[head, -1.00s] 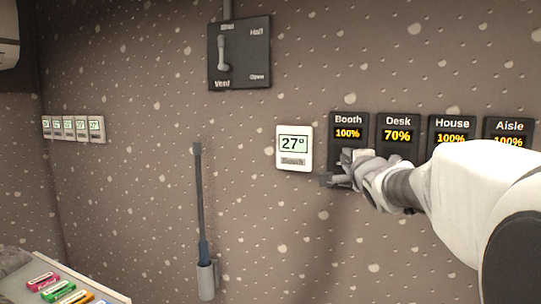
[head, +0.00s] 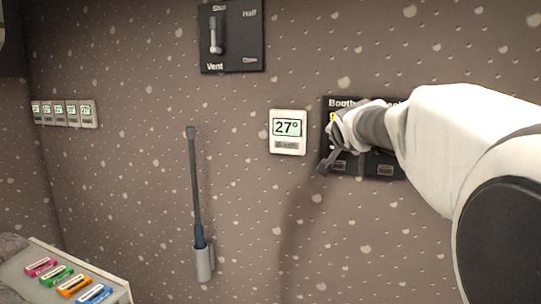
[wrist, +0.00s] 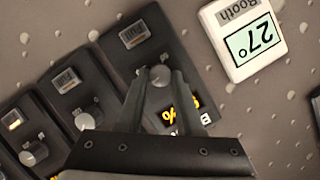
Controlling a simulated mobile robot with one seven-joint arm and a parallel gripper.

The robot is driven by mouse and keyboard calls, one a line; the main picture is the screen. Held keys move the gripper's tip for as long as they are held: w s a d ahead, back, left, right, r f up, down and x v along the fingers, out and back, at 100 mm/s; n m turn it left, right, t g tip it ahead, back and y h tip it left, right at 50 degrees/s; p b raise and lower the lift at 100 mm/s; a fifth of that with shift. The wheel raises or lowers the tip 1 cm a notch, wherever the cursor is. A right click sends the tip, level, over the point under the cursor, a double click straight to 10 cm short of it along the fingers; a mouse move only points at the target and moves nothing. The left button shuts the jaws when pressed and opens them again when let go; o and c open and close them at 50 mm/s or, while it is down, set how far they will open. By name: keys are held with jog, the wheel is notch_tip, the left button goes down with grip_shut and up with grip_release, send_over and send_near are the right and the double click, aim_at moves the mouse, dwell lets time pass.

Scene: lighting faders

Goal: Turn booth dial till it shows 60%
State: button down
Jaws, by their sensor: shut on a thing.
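The booth panel (head: 328,135) is a dark plate on the wall; in the head view my arm covers most of it and its orange readout (head: 332,116), of which only a sliver like a 9 shows. In the wrist view the booth dial (wrist: 160,76) is a small round grey knob between my fingertips. My gripper (wrist: 159,77) is shut on it; it also shows in the head view (head: 330,150). The booth readout (wrist: 183,108) is upside down in the wrist view and partly hidden by a finger; its full number cannot be read.
A white thermostat (head: 288,132) labelled Booth shows 27° left of the panel. More dial panels (wrist: 75,95) lie beside it, close to my gripper. A lever switch (head: 232,38), a rod in a holder (head: 203,262) and small thermostats (head: 65,113) are farther left.

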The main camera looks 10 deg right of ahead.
jog(key=n+g+h+b, duration=0.1)
jog(key=n+h+b, duration=0.2)
jog(key=n, duration=0.3)
jog(key=n+g+h+b, duration=0.1)
jog(key=n+h+b, duration=0.2)
jog(key=n, duration=0.3)
jog(key=a+f+n+g+h+b, duration=0.1)
jog(key=n+g+h+b, duration=0.1)
jog(key=n+h+b, duration=0.2)
jog(key=shift+w+a+n+b, duration=0.1)
jog(key=shift+w+n+b, duration=0.3)
jog(key=shift+n+b, duration=0.5)
jog(key=n+t+b, duration=0.1)
jog(key=n, duration=0.1)
jog(key=n+h+b, duration=0.1)
jog(key=n+b, duration=0.1)
jog(key=n, duration=0.1)
jog(key=shift+f+t, duration=0.15)
jog(key=shift+t, duration=0.25)
jog(key=shift+n+t+b, duration=0.5)
jog(key=shift+n+b, duration=0.1)
jog(key=shift+n, duration=0.8)
jog(key=shift+s, duration=0.1)
jog(key=c, duration=0.6)
grip_release()
jog(key=shift+o, duration=0.2)
